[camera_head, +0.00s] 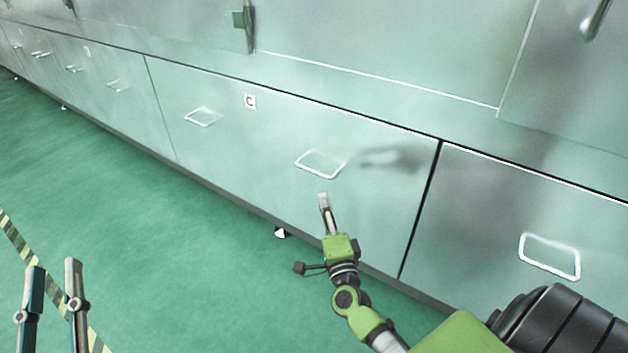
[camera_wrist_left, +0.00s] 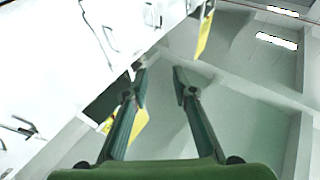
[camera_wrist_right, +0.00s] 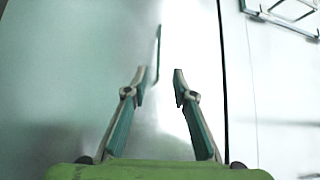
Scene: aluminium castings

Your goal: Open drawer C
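Drawer C (camera_head: 270,150) is a wide, pale metal front with a white "C" label (camera_head: 250,101). It looks shut. It has a left loop handle (camera_head: 202,117) and a right loop handle (camera_head: 320,163). My right gripper (camera_head: 323,197) is just below the right handle in the head view, seemingly apart from it. In the right wrist view my right gripper (camera_wrist_right: 159,75) is open and empty, with a thin handle (camera_wrist_right: 158,50) beyond the fingertips. My left gripper (camera_head: 54,265) is open and empty over the floor, far from drawer C; its spread fingers show in the left wrist view (camera_wrist_left: 159,68).
A neighbouring drawer (camera_head: 480,215) with its own handle (camera_head: 549,256) is on the right, past a dark seam. More drawers (camera_head: 85,75) run to the left. Cabinet doors (camera_head: 380,45) are above. The green floor (camera_head: 130,220) is clear, with a striped line (camera_head: 20,240) at left.

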